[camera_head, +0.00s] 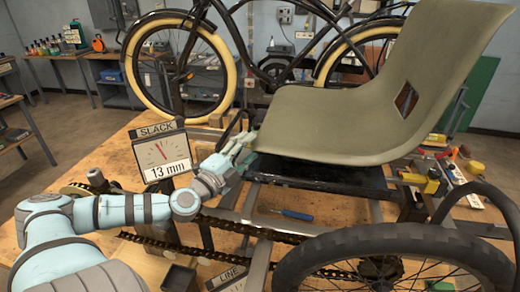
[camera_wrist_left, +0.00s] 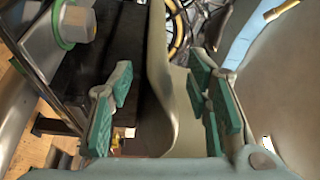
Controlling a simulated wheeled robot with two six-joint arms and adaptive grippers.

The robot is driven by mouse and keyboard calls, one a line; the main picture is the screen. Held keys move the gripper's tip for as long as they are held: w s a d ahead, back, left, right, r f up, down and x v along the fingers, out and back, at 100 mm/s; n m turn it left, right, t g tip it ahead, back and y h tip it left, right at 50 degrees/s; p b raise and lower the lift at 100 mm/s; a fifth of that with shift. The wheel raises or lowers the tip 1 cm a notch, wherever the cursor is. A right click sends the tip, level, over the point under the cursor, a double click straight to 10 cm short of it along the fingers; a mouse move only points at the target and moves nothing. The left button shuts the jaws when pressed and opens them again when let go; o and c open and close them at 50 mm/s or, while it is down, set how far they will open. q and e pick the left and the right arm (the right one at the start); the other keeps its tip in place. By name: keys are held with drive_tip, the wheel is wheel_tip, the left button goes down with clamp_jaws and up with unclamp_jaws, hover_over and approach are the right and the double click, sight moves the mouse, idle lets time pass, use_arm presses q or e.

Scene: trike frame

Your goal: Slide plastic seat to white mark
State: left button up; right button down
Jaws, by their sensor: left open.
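The olive-grey plastic seat (camera_head: 330,118) rests above a black rail (camera_head: 325,174) on the trike frame, its backrest rising at the right. My left gripper (camera_head: 243,146) is at the seat's front left edge. In the left wrist view, the fingers (camera_wrist_left: 160,106) are apart with green pads, and the seat's thin edge (camera_wrist_left: 160,75) runs between them. I cannot tell whether either pad touches it. I cannot make out the white mark for certain. My right gripper is not in view.
A SLACK dial (camera_head: 165,152) stands left of the gripper, and a LINE sign (camera_head: 228,279) is low in front. A chain (camera_head: 155,241) and large black tyre (camera_head: 395,250) fill the foreground. A blue-handled tool (camera_head: 297,214) lies under the frame. A bicycle (camera_head: 250,60) stands behind.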

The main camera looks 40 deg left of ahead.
sight(260, 138)
use_arm(q)
drive_tip(key=w, duration=0.3)
drive_tip(key=shift+w+a+f, duration=0.2)
drive_tip(key=shift+w+f, duration=0.15)
drive_tip(key=shift+w, duration=0.05)
drive_tip(key=shift+w+a+r+p, duration=0.2)
drive_tip(key=shift+w+r+p, duration=0.15)
drive_tip(key=shift+w+p, duration=0.15)
drive_tip(key=shift+w+r, duration=0.1)
drive_tip(key=shift+w, duration=0.15)
drive_tip(key=shift+w+d+r+p, duration=0.1)
drive_tip(key=shift+w+p, duration=0.15)
drive_tip(key=shift+p, duration=0.15)
drive_tip(key=shift+w, duration=0.2)
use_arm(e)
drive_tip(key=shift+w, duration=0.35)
use_arm(q)
drive_tip(key=shift+f, duration=0.2)
clamp_jaws()
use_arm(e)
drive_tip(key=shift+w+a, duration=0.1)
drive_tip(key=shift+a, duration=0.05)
